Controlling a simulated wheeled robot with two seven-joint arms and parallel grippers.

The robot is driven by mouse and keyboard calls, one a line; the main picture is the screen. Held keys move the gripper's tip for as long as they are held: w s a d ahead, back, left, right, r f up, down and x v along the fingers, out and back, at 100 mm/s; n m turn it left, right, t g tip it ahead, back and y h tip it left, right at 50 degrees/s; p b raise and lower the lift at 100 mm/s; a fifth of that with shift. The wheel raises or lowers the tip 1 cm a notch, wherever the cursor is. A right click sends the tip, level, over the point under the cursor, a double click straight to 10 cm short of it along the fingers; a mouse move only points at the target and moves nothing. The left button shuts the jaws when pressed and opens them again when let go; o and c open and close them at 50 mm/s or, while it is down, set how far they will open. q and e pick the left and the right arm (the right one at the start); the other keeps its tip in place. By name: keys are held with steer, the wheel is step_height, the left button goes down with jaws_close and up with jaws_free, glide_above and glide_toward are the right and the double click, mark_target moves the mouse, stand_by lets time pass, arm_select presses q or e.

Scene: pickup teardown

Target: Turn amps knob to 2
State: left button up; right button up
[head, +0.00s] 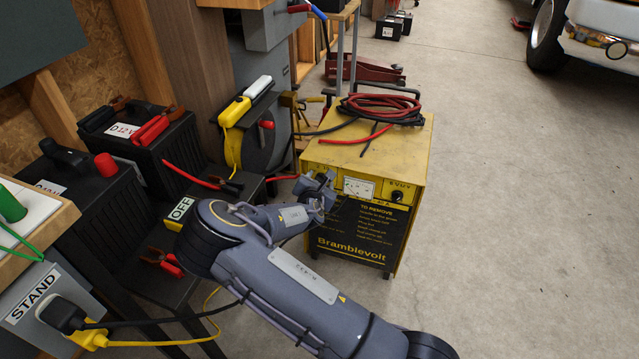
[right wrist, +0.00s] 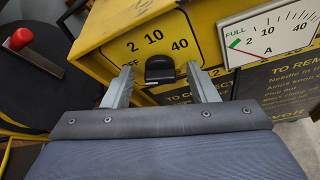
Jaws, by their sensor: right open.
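The amps knob (right wrist: 160,69) is black and sits on the yellow front panel, with the marks OFF, 2, 10 and 40 around it in the right wrist view. Which mark it points at I cannot tell. My right gripper (right wrist: 161,88) is open, with one finger on each side of the knob in the picture; I see no clear contact. In the head view my right gripper (head: 325,183) is at the left of the front of the yellow Bramblevolt charger (head: 415,160) and hides the amps knob. My left gripper is not in view.
The amps meter (head: 358,188) is right of the gripper, and another black knob (head: 397,196) is further right. Coiled red and black cables (head: 380,108) lie on the charger.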

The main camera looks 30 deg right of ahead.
steer(key=c, duration=1)
steer(key=shift+f+m, duration=0.1)
steer(key=shift+m, duration=0.2)
steer(key=m+t+b, duration=0.1)
steer(key=m+b, duration=0.1)
steer(key=shift+s+d+f+m+t+y, duration=0.2)
steer(key=shift+m+t+y, duration=0.1)
steer(key=shift+t+y, duration=0.1)
steer(key=shift+m+t+b, duration=0.9)
steer(key=shift+m+b, duration=0.7)
steer(key=o, duration=1)
